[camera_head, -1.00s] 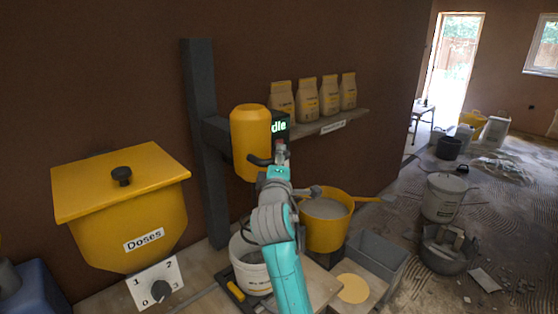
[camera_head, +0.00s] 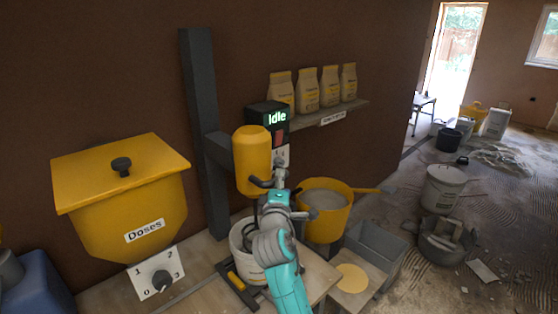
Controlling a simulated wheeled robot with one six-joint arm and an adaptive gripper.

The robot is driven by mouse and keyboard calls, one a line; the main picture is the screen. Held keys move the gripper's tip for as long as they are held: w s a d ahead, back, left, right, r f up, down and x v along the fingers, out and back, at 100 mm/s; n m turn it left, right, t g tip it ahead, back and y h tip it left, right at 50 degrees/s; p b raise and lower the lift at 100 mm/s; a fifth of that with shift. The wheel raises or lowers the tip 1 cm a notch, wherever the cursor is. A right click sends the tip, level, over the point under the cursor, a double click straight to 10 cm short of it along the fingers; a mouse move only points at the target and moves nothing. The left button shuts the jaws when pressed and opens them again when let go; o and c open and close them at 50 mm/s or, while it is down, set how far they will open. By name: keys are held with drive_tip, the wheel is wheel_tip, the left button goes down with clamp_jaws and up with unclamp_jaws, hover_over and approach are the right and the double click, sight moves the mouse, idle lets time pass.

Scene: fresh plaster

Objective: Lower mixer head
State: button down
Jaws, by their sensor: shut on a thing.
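The yellow mixer head (camera_head: 251,160) hangs on an arm from a dark upright column (camera_head: 203,130) against the brown wall. A dark handle (camera_head: 260,182) sticks out from its lower front. My gripper (camera_head: 276,184) is shut on this handle; its fingertips are small and partly hidden. A dark mixing shaft runs down below the head toward a white bucket (camera_head: 239,240) on the bench. My teal and grey arm hides the bucket's right side. A control box (camera_head: 267,117) beside the head reads "Idle".
A yellow bucket of grey mix (camera_head: 325,199) stands right of my arm. A grey bin (camera_head: 375,247) stands in front of it. A yellow "Doses" hopper (camera_head: 130,205) with a dial is at left. Several bags (camera_head: 307,92) stand on the wall shelf.

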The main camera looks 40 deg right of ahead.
wheel_tip(320, 180, down, 10)
idle(0.3)
drive_tip(key=c, duration=1.1)
unclamp_jaws()
drive_tip(key=shift+o, duration=0.4)
drive_tip(key=shift+r, duration=0.1)
drive_tip(key=v, duration=1.2)
drive_tip(key=shift+s, duration=0.1)
